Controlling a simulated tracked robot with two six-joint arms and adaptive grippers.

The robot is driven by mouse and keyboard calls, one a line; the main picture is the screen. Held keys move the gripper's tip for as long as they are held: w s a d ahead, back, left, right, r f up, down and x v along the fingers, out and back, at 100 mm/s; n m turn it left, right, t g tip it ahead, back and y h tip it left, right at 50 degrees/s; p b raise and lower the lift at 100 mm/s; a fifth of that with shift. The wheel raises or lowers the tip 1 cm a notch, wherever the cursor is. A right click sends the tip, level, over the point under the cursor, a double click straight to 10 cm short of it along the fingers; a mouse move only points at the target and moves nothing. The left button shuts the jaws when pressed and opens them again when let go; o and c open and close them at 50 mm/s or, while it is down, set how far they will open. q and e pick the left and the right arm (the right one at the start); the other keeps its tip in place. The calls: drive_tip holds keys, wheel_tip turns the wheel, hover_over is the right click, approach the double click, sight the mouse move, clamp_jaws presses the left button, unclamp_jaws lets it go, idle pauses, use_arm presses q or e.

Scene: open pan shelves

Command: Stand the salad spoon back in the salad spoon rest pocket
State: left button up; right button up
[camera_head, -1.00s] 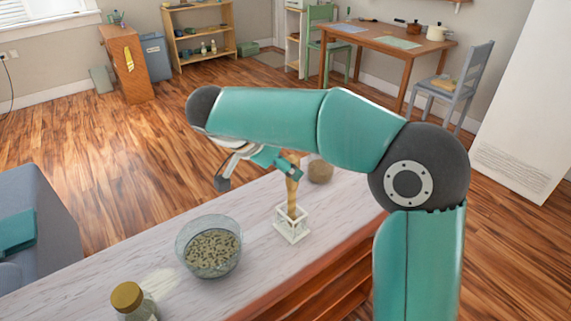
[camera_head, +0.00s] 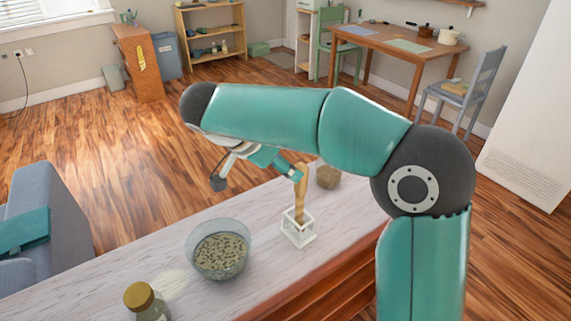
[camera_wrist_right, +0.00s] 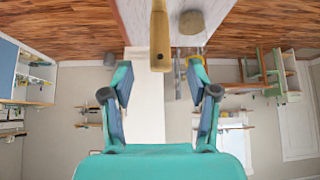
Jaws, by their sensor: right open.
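The wooden salad spoon (camera_head: 301,184) stands nearly upright, its lower end inside the white open-frame spoon rest (camera_head: 299,231) on the pale counter. The part inside shows only partly through the frame. My right gripper (camera_head: 288,169) is beside the spoon's upper end, on its left, in the head view. In the right wrist view its two fingers (camera_wrist_right: 160,76) are spread with nothing between them. The spoon's end (camera_wrist_right: 160,42) shows just beyond the fingertips, centred between them. My left gripper is not in view.
A glass bowl (camera_head: 219,252) of small pieces and a gold-lidded jar (camera_head: 140,297) stand left of the rest on the counter (camera_head: 255,225). A brown round object (camera_head: 328,177) sits behind the spoon. A grey sofa (camera_head: 62,225) is at the left.

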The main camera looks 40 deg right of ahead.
drive_tip(key=shift+a+r, duration=0.3)
drive_tip(key=shift+r, duration=0.1)
drive_tip(key=v, duration=1.2)
drive_tip(key=shift+f, duration=0.15)
idle(0.7)
